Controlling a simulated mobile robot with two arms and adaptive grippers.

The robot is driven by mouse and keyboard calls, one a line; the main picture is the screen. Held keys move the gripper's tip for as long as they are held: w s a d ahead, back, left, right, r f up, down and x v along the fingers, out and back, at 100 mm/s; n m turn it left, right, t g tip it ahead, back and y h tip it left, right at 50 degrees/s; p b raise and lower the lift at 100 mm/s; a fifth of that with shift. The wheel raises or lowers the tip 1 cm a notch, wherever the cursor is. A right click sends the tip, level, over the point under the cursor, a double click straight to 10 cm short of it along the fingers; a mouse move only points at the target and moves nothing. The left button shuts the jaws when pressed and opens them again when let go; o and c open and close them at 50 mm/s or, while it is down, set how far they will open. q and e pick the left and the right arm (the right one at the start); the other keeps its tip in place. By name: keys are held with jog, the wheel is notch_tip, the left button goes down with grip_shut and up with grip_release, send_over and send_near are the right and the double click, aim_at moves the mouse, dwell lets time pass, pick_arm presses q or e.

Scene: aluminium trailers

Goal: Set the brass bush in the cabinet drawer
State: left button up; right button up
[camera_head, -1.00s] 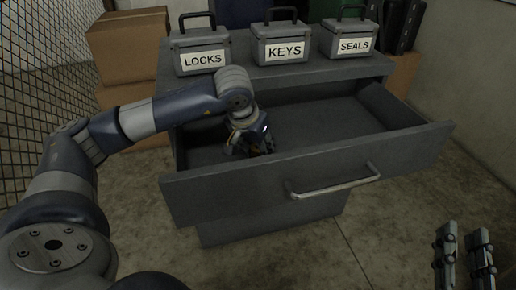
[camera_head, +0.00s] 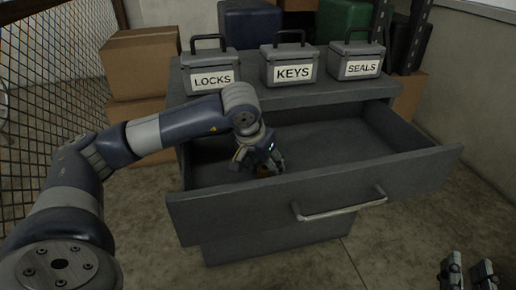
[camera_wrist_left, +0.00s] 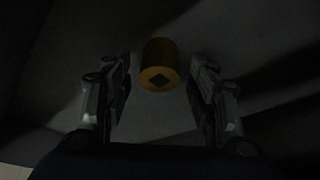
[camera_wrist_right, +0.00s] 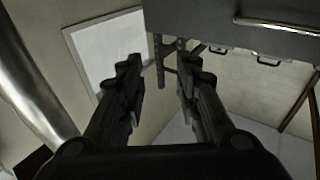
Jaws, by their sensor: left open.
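The brass bush (camera_wrist_left: 159,65) is a short gold cylinder with a dark diamond-shaped mark on its end. It lies on the dark drawer floor in the left wrist view, between and just beyond my open left fingers (camera_wrist_left: 160,88), with a gap on both sides. In the head view, my left gripper (camera_head: 260,160) reaches down inside the open cabinet drawer (camera_head: 300,205), and a small bit of the bush (camera_head: 263,171) shows beside it. My right gripper (camera_head: 468,274) is low at the right, outside the drawer. Its fingers stand apart and empty in the right wrist view (camera_wrist_right: 160,85).
The grey cabinet (camera_head: 300,92) carries three boxes labelled LOCKS (camera_head: 211,79), KEYS (camera_head: 293,73) and SEALS (camera_head: 361,68). The drawer handle (camera_head: 340,207) juts out in front. Cardboard boxes (camera_head: 140,65) stand at the left near a wire mesh fence (camera_head: 60,60). The drawer's right side is empty.

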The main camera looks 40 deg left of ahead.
pick_arm(q)
jog(key=p+v, duration=0.2)
jog(key=v, duration=0.8)
jog(key=shift+r, duration=0.35)
pick_arm(e)
jog(key=s+d+f+g+h, duration=0.1)
jog(key=s+f+g, duration=0.1)
jog(key=f, duration=0.4)
jog(key=s+d+f+g+h, duration=0.1)
jog(key=s+d+f+g, duration=0.1)
jog(key=f+g, duration=0.3)
jog(key=shift+f, duration=0.65)
pick_arm(q)
jog(key=shift+s+p, duration=0.1)
jog(key=shift+p, duration=0.2)
